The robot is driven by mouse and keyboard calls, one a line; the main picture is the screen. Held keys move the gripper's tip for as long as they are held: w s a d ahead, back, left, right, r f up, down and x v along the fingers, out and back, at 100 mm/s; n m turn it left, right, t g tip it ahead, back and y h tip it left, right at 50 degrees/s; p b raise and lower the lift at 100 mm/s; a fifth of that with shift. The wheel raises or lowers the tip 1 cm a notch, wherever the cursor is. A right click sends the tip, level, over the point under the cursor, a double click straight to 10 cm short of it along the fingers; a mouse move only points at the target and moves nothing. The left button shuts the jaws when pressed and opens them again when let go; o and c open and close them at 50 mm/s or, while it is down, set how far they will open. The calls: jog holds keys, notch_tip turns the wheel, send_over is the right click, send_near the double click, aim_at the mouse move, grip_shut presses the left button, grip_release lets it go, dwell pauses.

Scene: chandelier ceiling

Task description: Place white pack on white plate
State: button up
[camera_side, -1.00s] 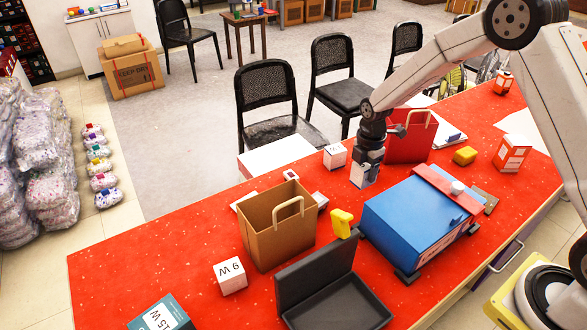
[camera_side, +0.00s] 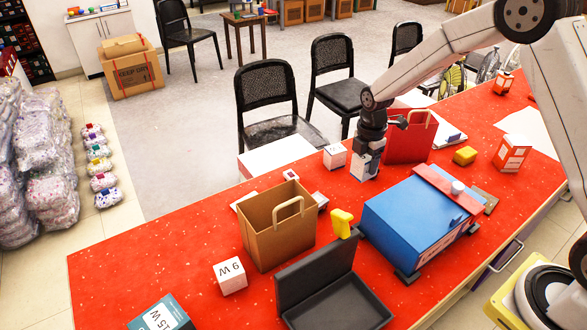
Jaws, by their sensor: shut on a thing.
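My gripper (camera_side: 369,148) points down above the red table, between the small white box and the red paper bag. It is shut on a white pack (camera_side: 361,168) with dark markings, which hangs upright under the fingers, behind the blue box. I cannot tell whether the pack's lower end touches the table. No round white plate is clear to me. A flat white piece (camera_side: 240,199) lies on the table, partly hidden behind the brown bag; I cannot tell if it is the plate.
The blue box (camera_side: 410,222) with a red strap is in front of the gripper. The red bag (camera_side: 409,143) stands close on its right, the small white box (camera_side: 335,156) on its left. The brown bag (camera_side: 276,228) and black tray (camera_side: 335,295) stand nearer.

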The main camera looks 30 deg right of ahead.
jog(key=w+a, duration=0.5)
jog(key=a, duration=0.6)
jog(key=w+a+r, duration=0.1)
jog(key=w+a, duration=0.4)
jog(key=a, duration=0.7)
jog(key=shift+w, duration=0.4)
jog(key=shift+f, duration=0.1)
jog(key=shift+d+f, duration=0.1)
jog(key=shift+f, duration=4.75)
jog(key=shift+f, duration=0.15)
jog(key=o, duration=1.3)
